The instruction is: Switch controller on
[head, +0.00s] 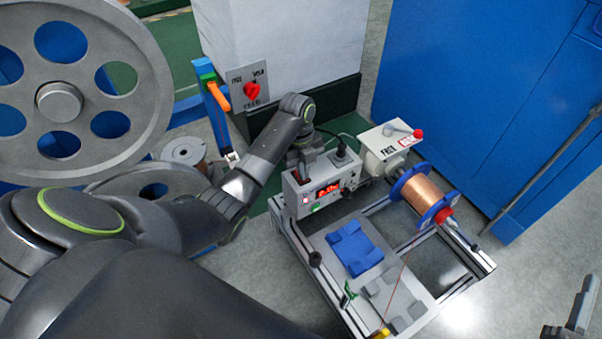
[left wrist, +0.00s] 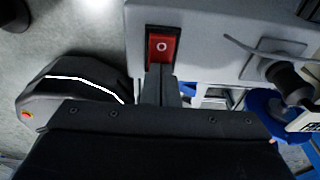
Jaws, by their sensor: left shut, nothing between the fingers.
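My left gripper (head: 309,163) is over the back of the controller, shut and empty. In the left wrist view its fingertips (left wrist: 159,72) are just below the switch; whether they touch it I cannot tell. My right gripper (head: 577,312) shows partly at the lower right, away from the controller.
A copper wire spool (head: 423,200) with blue flanges stands right of the controller, beside a grey unit (head: 385,150) with a red-tipped lever. A blue block (head: 355,247) sits on the frame's plate. A blue cabinet (head: 470,90) stands behind; large grey reels fill the left.

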